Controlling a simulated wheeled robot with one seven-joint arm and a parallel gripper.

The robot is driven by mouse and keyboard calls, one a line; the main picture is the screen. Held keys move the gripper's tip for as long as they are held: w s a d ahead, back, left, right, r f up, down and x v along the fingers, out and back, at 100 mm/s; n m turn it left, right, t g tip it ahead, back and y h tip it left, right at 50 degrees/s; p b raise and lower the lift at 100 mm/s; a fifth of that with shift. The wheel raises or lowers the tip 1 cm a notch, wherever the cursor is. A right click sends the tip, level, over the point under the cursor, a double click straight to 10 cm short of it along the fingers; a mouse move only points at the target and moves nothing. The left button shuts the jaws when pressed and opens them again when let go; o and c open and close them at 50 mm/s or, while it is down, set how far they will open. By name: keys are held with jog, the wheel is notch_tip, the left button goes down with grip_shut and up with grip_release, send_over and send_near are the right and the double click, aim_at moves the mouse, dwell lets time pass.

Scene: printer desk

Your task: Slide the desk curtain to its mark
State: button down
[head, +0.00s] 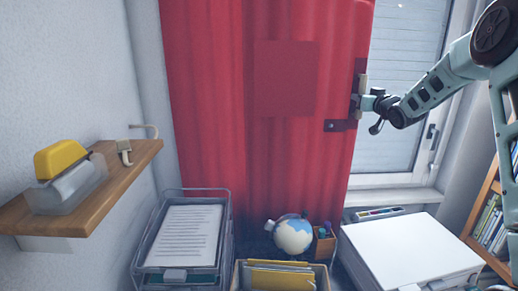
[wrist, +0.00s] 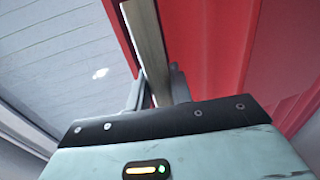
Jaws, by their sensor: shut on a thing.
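The red desk curtain (head: 215,110) hangs in folds and covers the left part of the window. A plain red square patch (head: 287,78) shows on its middle. A pale upright pull bar (head: 362,84) is at the curtain's right edge; it also shows in the wrist view (wrist: 147,38). My gripper (head: 361,103) is shut on this bar, with one finger on each side of it in the wrist view (wrist: 156,88). A dark tab (head: 340,125) sits low near the same edge. I cannot tell which thing is the mark.
A white printer (head: 410,255), a paper tray (head: 182,240), a globe (head: 293,235), a pen holder (head: 324,243) and a folder box (head: 279,274) stand below the curtain. A wooden shelf (head: 85,200) is at left. Window glass (head: 400,85) shows at right.

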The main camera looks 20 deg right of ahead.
jog(key=shift+s+d+r+p, duration=0.1)
jog(key=shift+s+d+p, duration=0.25)
jog(key=shift+d, duration=0.55)
jog(key=shift+s+d+p, duration=0.2)
jog(key=shift+d+p, duration=0.1)
jog(key=shift+d, duration=0.55)
jog(key=c, duration=1.2)
grip_release()
jog(key=shift+c, duration=0.2)
jog(key=s+b, duration=0.2)
jog(key=s, duration=0.5)
jog(key=shift+a, duration=0.35)
